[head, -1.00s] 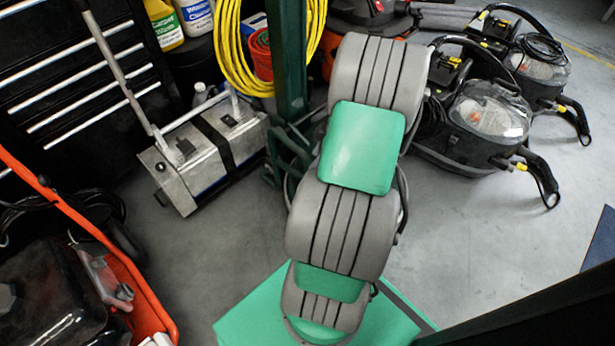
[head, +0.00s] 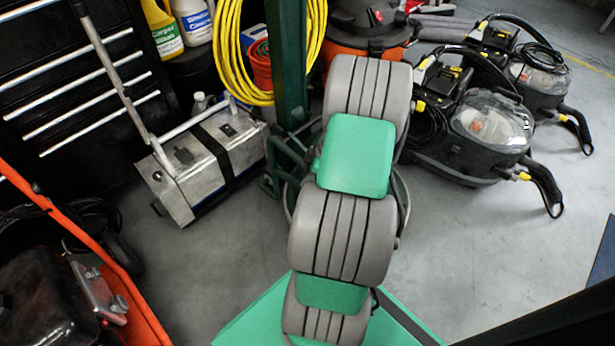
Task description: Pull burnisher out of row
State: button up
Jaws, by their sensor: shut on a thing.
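I cannot clearly make out which machine is the burnisher. A dark green upright post (head: 287,65) stands behind my arm, with a low green frame at its foot. A curved, ring-like edge (head: 403,205) shows beside my arm, and the rest is hidden by it. A silver boxy machine (head: 195,172) with a long grey handle and a black strap stands to the left of the post. My grey and green arm reaches away from the bottom centre. My gripper is hidden behind the arm links, so its hold does not show.
Black extractors (head: 485,135) with clear domes stand at right. A black drum vacuum (head: 368,30) stands behind my arm. A yellow hose (head: 235,60) hangs by the post. An orange-framed machine (head: 150,325) is near left, black drawers (head: 85,90) behind. Bare floor (head: 465,240) lies at right.

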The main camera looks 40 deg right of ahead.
grip_shut()
jog(key=shift+a, duration=0.1)
dwell(0.8)
